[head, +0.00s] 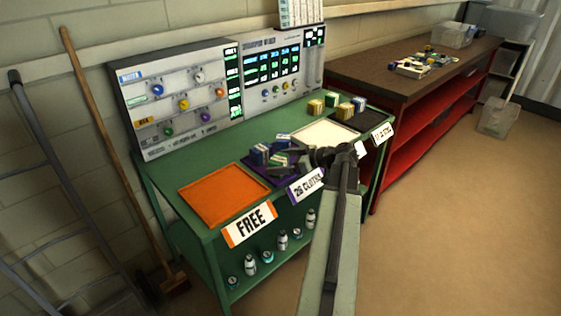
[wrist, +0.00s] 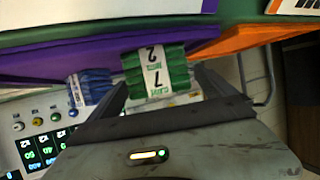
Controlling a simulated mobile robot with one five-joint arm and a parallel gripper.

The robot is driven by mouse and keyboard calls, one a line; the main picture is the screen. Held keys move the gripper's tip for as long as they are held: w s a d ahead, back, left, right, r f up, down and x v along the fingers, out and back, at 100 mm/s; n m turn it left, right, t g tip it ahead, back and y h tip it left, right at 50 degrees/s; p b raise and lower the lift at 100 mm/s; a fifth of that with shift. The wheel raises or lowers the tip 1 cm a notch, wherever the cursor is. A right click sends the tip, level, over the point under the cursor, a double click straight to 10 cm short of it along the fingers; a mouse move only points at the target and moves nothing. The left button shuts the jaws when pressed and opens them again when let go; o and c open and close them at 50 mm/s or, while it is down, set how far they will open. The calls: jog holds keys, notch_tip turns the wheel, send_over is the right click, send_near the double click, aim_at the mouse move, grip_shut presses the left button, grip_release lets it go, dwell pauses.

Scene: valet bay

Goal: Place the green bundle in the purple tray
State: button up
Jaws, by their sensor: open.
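The green bundle (wrist: 155,75), with a white band marked 7 and 2, stands at the purple tray (wrist: 80,58) in the wrist view. My gripper (wrist: 160,88) is open, with one finger on each side of the bundle. I cannot tell whether the fingers touch it. In the head view my gripper (head: 300,157) reaches over the purple tray (head: 262,177) on the green bench and partly hides it. A blue bundle (wrist: 90,88) stands on the tray beside the green one.
An empty orange tray (head: 222,194) marked FREE lies left of the purple tray. A control panel (head: 215,90) backs the bench.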

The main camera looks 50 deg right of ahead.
jog(key=p+v, duration=0.3)
jog(key=v, duration=0.8)
jog(key=shift+s+p, duration=0.25)
jog(key=shift+p, duration=0.15)
jog(key=shift+r, duration=0.1)
